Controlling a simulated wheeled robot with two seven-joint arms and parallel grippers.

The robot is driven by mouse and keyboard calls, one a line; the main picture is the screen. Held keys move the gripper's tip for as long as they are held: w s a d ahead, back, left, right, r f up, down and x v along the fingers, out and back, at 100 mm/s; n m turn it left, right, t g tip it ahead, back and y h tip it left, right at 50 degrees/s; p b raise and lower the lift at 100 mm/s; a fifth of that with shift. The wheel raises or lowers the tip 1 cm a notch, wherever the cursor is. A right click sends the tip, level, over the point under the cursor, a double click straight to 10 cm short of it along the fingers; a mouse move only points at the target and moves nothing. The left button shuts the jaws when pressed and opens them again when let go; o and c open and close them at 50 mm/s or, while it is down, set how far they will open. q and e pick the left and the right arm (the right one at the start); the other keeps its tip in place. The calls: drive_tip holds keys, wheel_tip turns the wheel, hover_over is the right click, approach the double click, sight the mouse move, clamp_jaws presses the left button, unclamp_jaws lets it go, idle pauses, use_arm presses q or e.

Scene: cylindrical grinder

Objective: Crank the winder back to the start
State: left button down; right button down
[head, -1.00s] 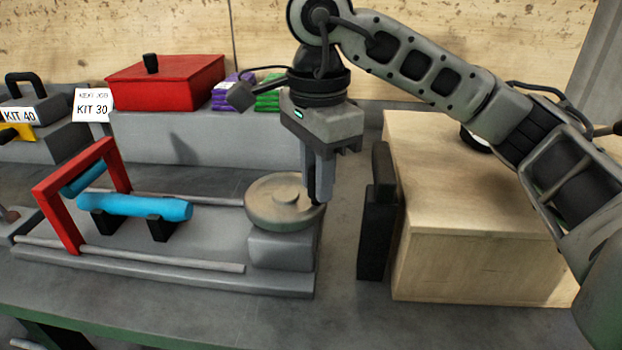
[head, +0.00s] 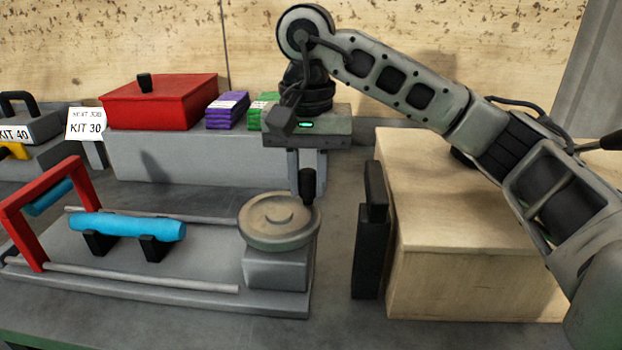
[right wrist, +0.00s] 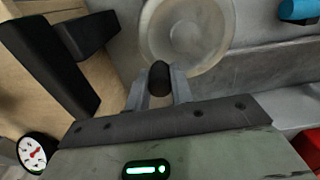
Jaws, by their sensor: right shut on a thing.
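The winder is a round grey wheel (head: 279,220) on a block at the right end of a grey bed, with an upright black crank knob (head: 306,186) at its right rear rim. My right gripper (head: 307,176) points down and is shut on this knob. In the right wrist view the knob (right wrist: 160,78) sits between the two fingers, beside the wheel (right wrist: 185,30). A red frame (head: 25,240) with a blue bar stands across the rails at the bed's left end. A blue cylinder (head: 128,226) lies on black cradles, apart from the frame. My left gripper is out of view.
A wooden box (head: 480,275) with a black handle-like part (head: 368,240) stands close right of the winder. Behind are a grey ledge (head: 190,160), a red lidded box (head: 160,103) and purple (head: 227,112) and green packs. A gauge (right wrist: 33,150) shows in the wrist view.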

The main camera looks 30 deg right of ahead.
sight(287, 194)
drive_tip(key=n, duration=0.1)
drive_tip(key=w+n, duration=0.1)
drive_tip(key=n, duration=0.1)
drive_tip(key=w+n, duration=0.1)
drive_tip(key=n, duration=0.1)
drive_tip(key=shift+w+a+r+p, duration=0.15)
drive_tip(key=shift+a+r+p, duration=0.1)
drive_tip(key=shift+p, duration=0.15)
drive_tip(key=n, duration=0.2)
drive_tip(key=shift+w+a+n, duration=0.3)
drive_tip(key=shift+w, duration=0.1)
use_arm(q)
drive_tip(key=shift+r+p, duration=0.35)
drive_tip(key=shift+p, duration=0.05)
use_arm(e)
drive_tip(key=shift+w+a+f+n, duration=0.1)
drive_tip(key=shift+w+a+n, duration=0.15)
drive_tip(key=shift+n, duration=0.55)
drive_tip(key=c, duration=1.2)
unclamp_jaws()
drive_tip(key=shift+c, duration=0.2)
drive_tip(key=shift+f, duration=0.1)
